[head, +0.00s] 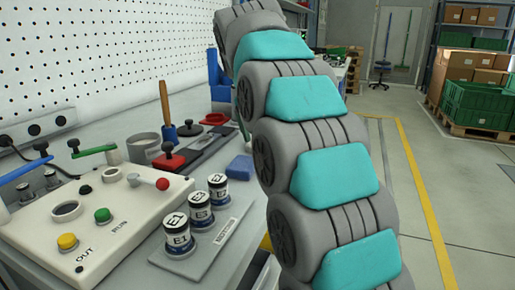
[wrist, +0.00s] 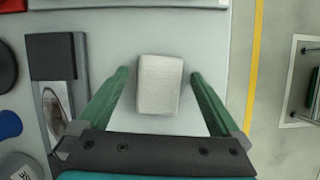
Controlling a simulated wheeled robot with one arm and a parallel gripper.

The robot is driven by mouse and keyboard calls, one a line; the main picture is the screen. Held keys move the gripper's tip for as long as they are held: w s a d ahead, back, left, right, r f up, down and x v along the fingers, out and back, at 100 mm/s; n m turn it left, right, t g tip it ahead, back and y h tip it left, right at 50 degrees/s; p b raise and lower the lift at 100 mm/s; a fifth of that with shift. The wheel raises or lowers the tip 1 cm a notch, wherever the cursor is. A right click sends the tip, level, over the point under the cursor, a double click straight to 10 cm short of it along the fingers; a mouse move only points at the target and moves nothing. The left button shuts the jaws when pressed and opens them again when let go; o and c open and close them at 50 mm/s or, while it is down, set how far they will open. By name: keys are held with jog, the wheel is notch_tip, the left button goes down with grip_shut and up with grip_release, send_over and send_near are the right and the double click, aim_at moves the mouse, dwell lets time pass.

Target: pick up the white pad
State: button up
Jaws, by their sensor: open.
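The white pad (wrist: 160,85) lies on the grey bench top (wrist: 205,25) in the wrist view, a light block with rounded corners. My gripper (wrist: 161,74) is open, with its two green fingers spread on the left and right of the pad. A gap shows between each finger and the pad, and nothing is held. How high the fingers are above the bench is unclear.
A dark tool with a metal plate (wrist: 57,105) lies left of the fingers. The bench edge and a yellow floor line (wrist: 254,65) are on the right. The head view shows a control box (head: 105,215), labelled jars (head: 200,212) and a blue block (head: 240,167).

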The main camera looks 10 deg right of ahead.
jog(key=shift+f, duration=0.2)
jog(key=shift+c, duration=0.2)
jog(key=c, duration=1.3)
jog(key=shift+r, duration=1.9)
jog(key=s, duration=0.5)
jog(key=s+r+b, duration=0.1)
jog(key=s, duration=0.4)
jog(key=s+a, duration=0.1)
jog(key=s, duration=0.5)
jog(key=shift+r+b, duration=0.3)
jog(key=shift+b, duration=0.05)
